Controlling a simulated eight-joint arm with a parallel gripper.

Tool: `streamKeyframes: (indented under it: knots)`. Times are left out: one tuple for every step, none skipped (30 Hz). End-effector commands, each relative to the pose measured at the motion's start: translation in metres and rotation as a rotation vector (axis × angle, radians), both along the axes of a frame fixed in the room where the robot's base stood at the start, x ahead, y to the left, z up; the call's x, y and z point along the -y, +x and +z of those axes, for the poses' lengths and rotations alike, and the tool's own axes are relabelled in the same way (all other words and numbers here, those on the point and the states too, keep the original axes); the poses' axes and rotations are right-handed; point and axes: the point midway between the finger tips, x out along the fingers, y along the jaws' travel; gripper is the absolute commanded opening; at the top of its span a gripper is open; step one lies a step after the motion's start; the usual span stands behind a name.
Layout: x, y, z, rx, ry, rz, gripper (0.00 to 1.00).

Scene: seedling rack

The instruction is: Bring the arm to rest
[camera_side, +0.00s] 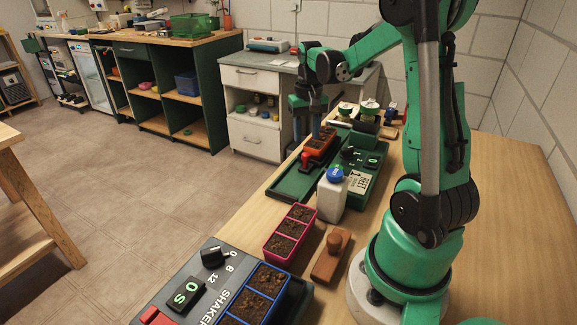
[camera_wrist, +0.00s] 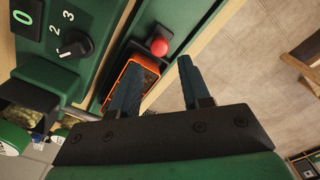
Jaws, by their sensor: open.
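My gripper (camera_side: 307,134) is above the green belt machine (camera_side: 290,187) at the far end of the bench, pointing down. In the wrist view its two fingers (camera_wrist: 160,64) are apart with nothing held between them. An orange tray of soil (camera_side: 320,142) sits on the belt machine just under the gripper. In the wrist view the orange tray (camera_wrist: 149,66) is partly hidden behind the left finger. I cannot tell from these views whether a finger touches it.
A red knob (camera_wrist: 158,46) stands beside the orange tray. A white bottle with a blue cap (camera_side: 332,197), a pink tray (camera_side: 289,236), a wooden block (camera_side: 330,258) and a shaker (camera_side: 205,255) carrying a blue tray (camera_side: 262,283) stand nearer. Bare bench lies at right (camera_side: 510,190).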

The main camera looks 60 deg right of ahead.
Motion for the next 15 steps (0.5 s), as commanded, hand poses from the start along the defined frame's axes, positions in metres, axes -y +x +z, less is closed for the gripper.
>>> streamKeyframes:
  knots:
    - [0.0, 0.0, 0.003, 0.0, 0.0, 0.0, 0.42]
    - [0.0, 0.0, 0.003, 0.0, 0.0, 0.0, 0.42]
    - [0.0, 0.0, 0.004, 0.0, 0.0, 0.0, 0.42]
    - [0.0, 0.0, 0.004, 0.0, 0.0, 0.0, 0.42]
    - [0.0, 0.0, 0.004, 0.0, 0.0, 0.0, 0.42]
    - [0.0, 0.0, 0.004, 0.0, 0.0, 0.0, 0.42]
    - [0.0, 0.0, 0.004, 0.0, 0.0, 0.0, 0.42]
    - [0.0, 0.0, 0.004, 0.0, 0.0, 0.0, 0.42]
    - [0.0, 0.0, 0.004, 0.0, 0.0, 0.0, 0.42]
    - [0.0, 0.0, 0.004, 0.0, 0.0, 0.0, 0.42]
    - [-0.001, 0.0, 0.004, 0.001, -0.001, 0.002, 0.42]
    - [-0.003, 0.001, 0.006, 0.004, -0.004, 0.008, 0.42]
    - [-0.006, 0.002, 0.007, 0.009, -0.008, 0.018, 0.42]
    - [-0.01, 0.004, 0.009, 0.016, -0.013, 0.031, 0.42]
    - [-0.017, 0.007, 0.013, 0.03, -0.026, 0.055, 0.42]
